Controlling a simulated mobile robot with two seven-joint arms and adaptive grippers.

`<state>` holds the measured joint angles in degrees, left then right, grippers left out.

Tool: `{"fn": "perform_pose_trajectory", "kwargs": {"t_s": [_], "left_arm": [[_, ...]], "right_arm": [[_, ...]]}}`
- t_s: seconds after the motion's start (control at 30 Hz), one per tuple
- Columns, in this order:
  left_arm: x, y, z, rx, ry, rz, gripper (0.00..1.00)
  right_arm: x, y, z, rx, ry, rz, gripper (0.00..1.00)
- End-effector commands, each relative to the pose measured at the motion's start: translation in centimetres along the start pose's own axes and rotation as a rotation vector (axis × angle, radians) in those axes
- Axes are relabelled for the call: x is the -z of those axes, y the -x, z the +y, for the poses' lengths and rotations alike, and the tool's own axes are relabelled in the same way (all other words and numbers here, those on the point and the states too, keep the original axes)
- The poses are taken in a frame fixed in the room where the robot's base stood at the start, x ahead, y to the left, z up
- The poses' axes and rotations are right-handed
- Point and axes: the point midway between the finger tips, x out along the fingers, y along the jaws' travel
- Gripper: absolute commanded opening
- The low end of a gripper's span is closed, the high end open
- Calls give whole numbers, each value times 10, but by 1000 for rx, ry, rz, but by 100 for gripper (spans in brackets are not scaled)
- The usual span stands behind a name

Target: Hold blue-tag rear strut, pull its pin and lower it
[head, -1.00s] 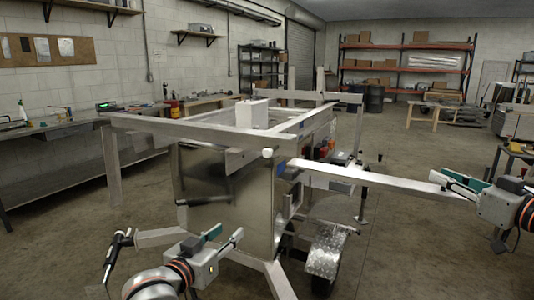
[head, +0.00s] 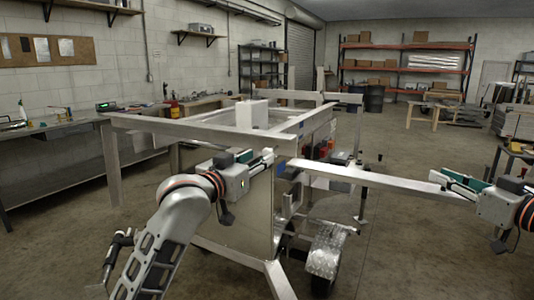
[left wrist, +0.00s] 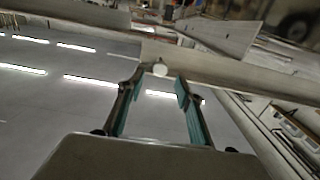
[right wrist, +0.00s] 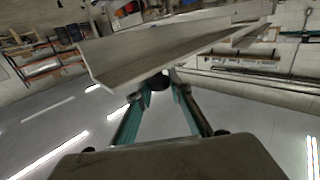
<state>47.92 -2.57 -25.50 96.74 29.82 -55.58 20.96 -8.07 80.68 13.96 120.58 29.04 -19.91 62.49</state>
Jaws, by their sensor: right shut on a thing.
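The rear strut (head: 370,180) runs out level to the right from the trailer's corner, where a blue tag (head: 281,167) shows. My right gripper (head: 442,183) is shut on the strut's free end; the strut spans the upper part of the right wrist view (right wrist: 165,50). My left gripper (head: 262,156) is at the trailer corner beside the blue tag. In the left wrist view its open fingers (left wrist: 157,85) stand on either side of the pin's round white head (left wrist: 160,69). I cannot tell whether they touch it. The pin's shaft is hidden.
The aluminium trailer (head: 235,215) fills the middle, with a long top rail (head: 190,129) reaching left. Its wheel fender (head: 325,252) is below the strut. A workbench (head: 60,125) runs along the left wall. The floor to the right is mostly clear.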

Motion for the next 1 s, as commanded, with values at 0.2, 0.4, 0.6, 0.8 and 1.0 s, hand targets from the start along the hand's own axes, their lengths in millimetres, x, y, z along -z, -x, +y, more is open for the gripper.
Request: {"fn": "perform_pose_trajectory", "kwargs": {"t_s": [0.2, 0.4, 0.6, 0.8, 1.0], "left_arm": [[1, -35, 1, -1, -1, 0, 35], [0, -54, 0, 0, 0, 0, 35], [0, -60, 0, 0, -1, 1, 35], [0, -60, 0, 0, 0, 1, 35], [0, -60, 0, 0, 0, 1, 0]], "right_arm": [[1, 0, 0, -1, 1, 2, 0], [1, 0, 0, -1, 1, 2, 0], [1, 0, 0, -1, 1, 2, 0], [1, 0, 0, -1, 1, 2, 0], [1, 0, 0, -1, 1, 2, 0]]}}
